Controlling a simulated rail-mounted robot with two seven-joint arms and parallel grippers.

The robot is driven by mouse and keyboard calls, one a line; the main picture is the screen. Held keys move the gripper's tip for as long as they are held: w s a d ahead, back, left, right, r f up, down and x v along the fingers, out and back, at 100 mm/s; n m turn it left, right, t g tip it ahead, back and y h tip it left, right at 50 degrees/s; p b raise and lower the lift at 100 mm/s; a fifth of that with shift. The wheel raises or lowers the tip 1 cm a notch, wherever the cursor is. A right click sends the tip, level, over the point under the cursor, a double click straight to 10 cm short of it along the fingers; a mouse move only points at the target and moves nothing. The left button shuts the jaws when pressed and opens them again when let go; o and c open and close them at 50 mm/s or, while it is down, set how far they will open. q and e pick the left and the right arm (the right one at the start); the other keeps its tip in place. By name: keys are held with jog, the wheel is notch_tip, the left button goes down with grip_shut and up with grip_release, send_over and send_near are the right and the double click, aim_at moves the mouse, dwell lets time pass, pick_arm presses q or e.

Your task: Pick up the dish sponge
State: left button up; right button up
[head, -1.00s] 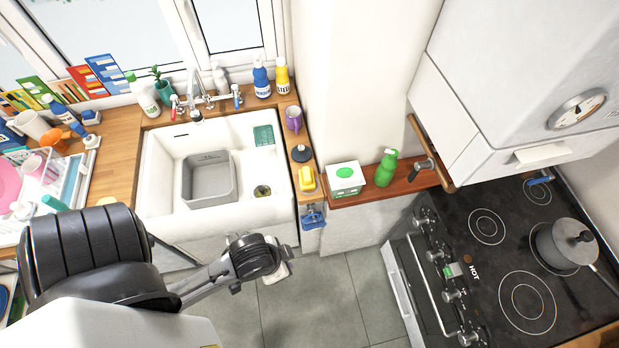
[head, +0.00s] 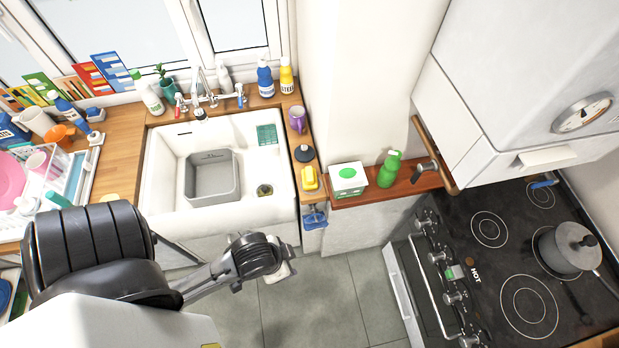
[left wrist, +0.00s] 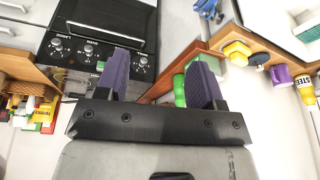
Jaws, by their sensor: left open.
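A yellow sponge-like block (head: 309,178) lies on the wooden counter strip right of the sink, in front of a dark round-topped item. It also shows at the upper right of the left wrist view (left wrist: 237,53). My left arm reaches in from the lower left of the head view, ending low in front of the sink; its fingertips are not clear there. In the left wrist view my left gripper (left wrist: 160,78) is open and empty, its two purple-padded fingers well apart. The yellow block is beyond and right of the fingers, not touching. My right gripper is not in view.
The white sink (head: 155,195) holds a grey basin (head: 212,190). A purple mug (head: 297,119), a green-and-white box (head: 348,179) and a green bottle (head: 388,169) stand near the block. A blue item (head: 314,217) hangs below it. A pot (head: 570,248) sits on the stove. Open floor lies in front.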

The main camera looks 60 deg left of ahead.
pick_arm(q)
jog(key=w+f+n+b, duration=0.1)
jog(key=w+f+b, duration=0.3)
jog(key=w+f, duration=0.2)
jog(key=n+g+b, duration=0.4)
jog(key=n+b, duration=0.8)
jog(key=n, duration=0.2)
send_over(309, 173)
jog(key=f, duration=0.6)
jog(key=shift+w+d+f+p, duration=0.15)
jog(key=shift+d+f+p, duration=0.1)
jog(key=shift+p, duration=0.1)
jog(key=shift+a+f+p, duration=0.2)
jog(key=shift+f+p, duration=0.1)
jog(key=shift+f, duration=2.4)
jog(key=c, duration=1)
